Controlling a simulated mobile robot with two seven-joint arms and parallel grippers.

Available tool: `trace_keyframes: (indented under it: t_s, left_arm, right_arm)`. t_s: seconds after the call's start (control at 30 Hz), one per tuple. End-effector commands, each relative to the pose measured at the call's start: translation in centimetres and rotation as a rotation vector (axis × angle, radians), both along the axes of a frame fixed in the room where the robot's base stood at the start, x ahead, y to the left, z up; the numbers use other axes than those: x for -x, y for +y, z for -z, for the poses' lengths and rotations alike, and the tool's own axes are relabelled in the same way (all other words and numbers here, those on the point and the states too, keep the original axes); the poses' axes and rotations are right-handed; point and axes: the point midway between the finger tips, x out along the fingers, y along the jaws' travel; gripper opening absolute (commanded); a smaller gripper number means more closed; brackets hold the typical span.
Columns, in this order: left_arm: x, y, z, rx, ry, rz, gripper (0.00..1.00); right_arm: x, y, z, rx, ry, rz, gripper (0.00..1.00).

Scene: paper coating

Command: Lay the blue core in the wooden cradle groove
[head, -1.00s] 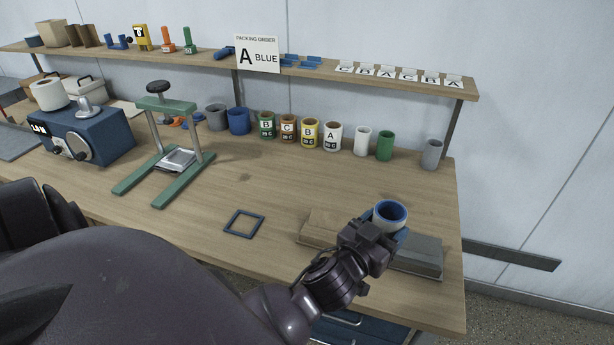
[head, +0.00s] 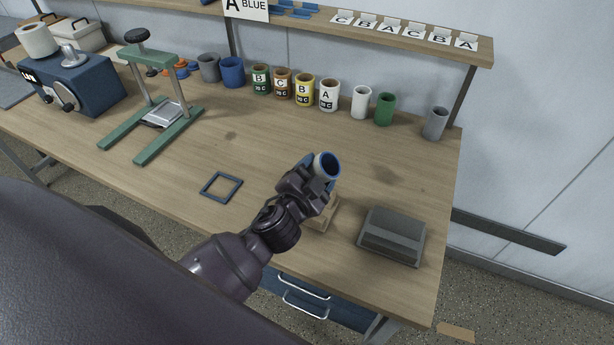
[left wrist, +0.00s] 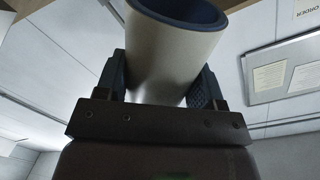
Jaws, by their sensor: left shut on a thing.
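The blue core (head: 327,166) is a short tube with a pale outside and a blue inner wall and rim. My left gripper (head: 317,177) is shut on its side and holds it above the table, its open end facing up and slightly tilted. In the left wrist view the core (left wrist: 175,50) sits between both fingers of the gripper (left wrist: 163,88). The wooden cradle (head: 325,217) is a tan block on the table below the gripper. The gripper and core hide most of it, and its groove cannot be made out. My right gripper is out of view.
A grey block (head: 392,237) lies right of the cradle near the table edge. A dark square frame (head: 221,187) lies to the left. Several tubes and cups, including a white one (head: 361,101), line the back. A green press (head: 150,95) stands at left. The middle table is clear.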

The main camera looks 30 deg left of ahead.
Motion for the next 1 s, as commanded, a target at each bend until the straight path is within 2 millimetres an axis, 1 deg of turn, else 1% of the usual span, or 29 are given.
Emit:
trace_keyframes:
  t_s: [0.03,0.1,0.2,0.3,0.4,0.57,1.0]
  left_arm:
    - [-0.1,0.2,0.4,-0.122,0.015,0.007,0.39]
    - [-0.2,0.5,1.2,-0.291,0.035,0.015,0.39]
    - [-0.3,0.9,2.3,-0.499,0.057,0.027,0.39]
    - [-0.4,1.4,3.3,-0.661,0.07,0.039,0.39]
    - [-0.4,1.8,4.1,-0.771,0.077,0.05,0.39]
    - [-0.4,2.1,4.7,-0.845,0.079,0.058,0.39]
    - [-0.3,2.1,4.8,-0.841,0.079,0.057,0.39]
  right_arm:
    - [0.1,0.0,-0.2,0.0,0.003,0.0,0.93]
    - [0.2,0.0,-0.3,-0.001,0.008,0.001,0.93]
    - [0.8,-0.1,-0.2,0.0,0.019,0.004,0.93]
    - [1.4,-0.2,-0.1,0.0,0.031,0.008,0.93]
    - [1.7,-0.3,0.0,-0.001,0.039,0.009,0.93]
    - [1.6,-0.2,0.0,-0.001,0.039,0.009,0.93]
    - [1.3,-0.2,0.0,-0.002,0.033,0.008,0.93]
